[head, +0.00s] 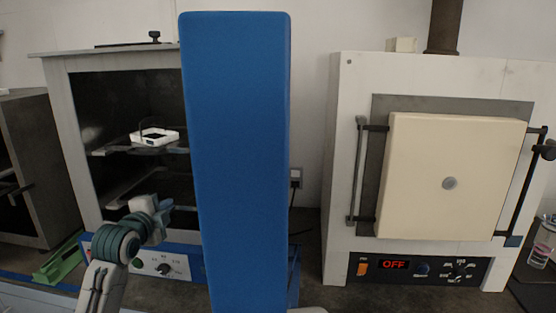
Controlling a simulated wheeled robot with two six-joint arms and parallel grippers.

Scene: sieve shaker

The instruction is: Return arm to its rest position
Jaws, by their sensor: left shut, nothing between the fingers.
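My left arm comes in from the lower left, and its gripper (163,211) is in front of the lower part of the open oven (57,128). The gripper is small in the picture and appears shut and empty, close to the left edge of a tall blue panel (236,150). I cannot tell whether it touches the panel. A white square tray-like piece (154,136) sits on a rack inside the oven, above the gripper and apart from it. My right gripper is not in view.
The blue panel stands upright in the middle and hides the oven's right side. A white furnace (342,200) with a closed cream door (455,165) and an "OFF" display stands at right. A green object (62,262) lies at lower left. A glass container (541,245) is at far right.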

